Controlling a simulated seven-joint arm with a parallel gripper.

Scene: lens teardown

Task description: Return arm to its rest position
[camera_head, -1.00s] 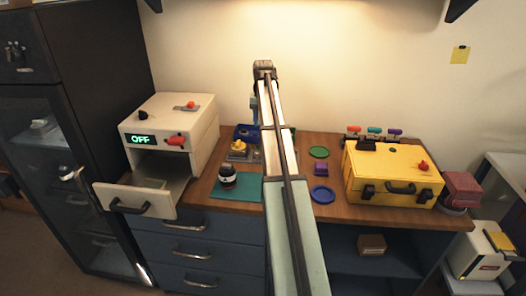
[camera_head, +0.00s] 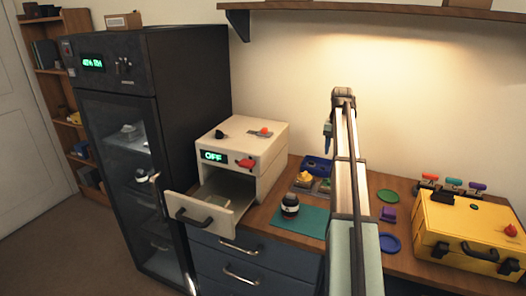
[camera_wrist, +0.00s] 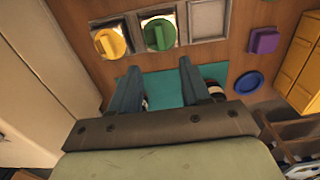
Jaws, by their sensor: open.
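My gripper (camera_head: 328,132) hangs at the far end of my raised arm, above the workbench (camera_head: 282,222). In the wrist view my gripper (camera_wrist: 158,66) shows two parted fingers with nothing between them. Below them lies the teal mat (camera_head: 308,226). A dark lens with a white band (camera_head: 290,206) stands upright on the mat in the head view. In the wrist view, dark and white pieces show partly hidden behind both fingers. My arm hides part of the bench's middle.
The white box marked OFF (camera_head: 254,145) has its drawer (camera_head: 182,207) pulled out. The tall dark cabinet (camera_head: 190,80) stands left. A yellow case (camera_head: 462,232), green disc (camera_head: 387,196), purple block (camera_head: 388,214) and blue disc (camera_head: 390,243) lie right of my arm. A shelf (camera_head: 400,8) overhangs the bench.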

